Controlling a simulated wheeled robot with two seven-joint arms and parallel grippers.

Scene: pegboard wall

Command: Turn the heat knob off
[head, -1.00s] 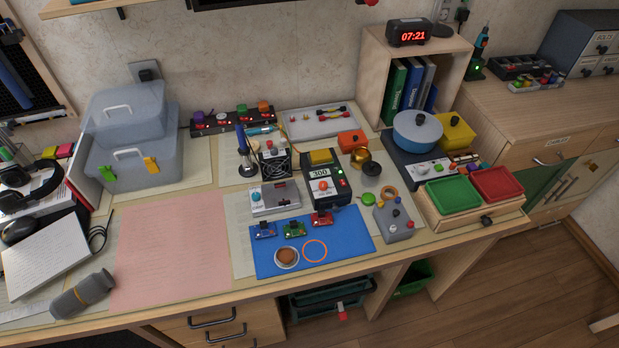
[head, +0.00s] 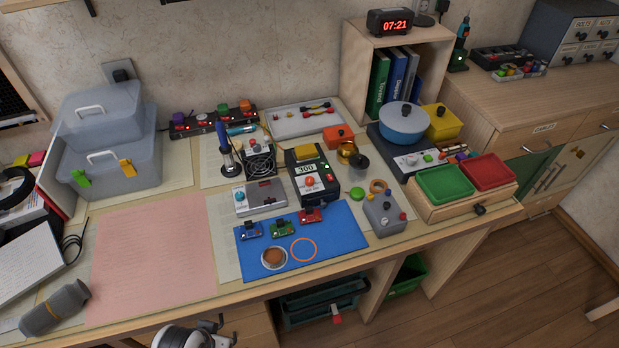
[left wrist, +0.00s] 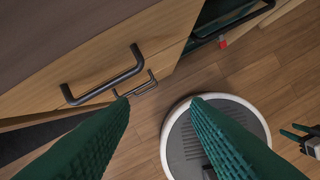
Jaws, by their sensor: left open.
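A black station with a "300" display (head: 306,170) stands mid-desk, with a red-orange knob (head: 310,181) on its front. A hotplate (head: 388,150) under a blue pot (head: 403,122) has a white knob (head: 412,159) on its front. No readable label tells which is the heat knob, and the knob settings are too small to read. My left gripper (left wrist: 160,101) is open and empty in the left wrist view, below the desk front. Part of my left arm shows at the head view's bottom edge. What seems to be my right gripper (left wrist: 298,141) shows at the wrist view's right edge.
A grey box with a teal knob (head: 260,197), a grey control box (head: 385,213) and a blue mat (head: 330,236) lie near the stations. A soldering iron (head: 228,158) stands left of them. A drawer handle (left wrist: 102,80) juts out near my left gripper. The pink sheet (head: 150,250) is clear.

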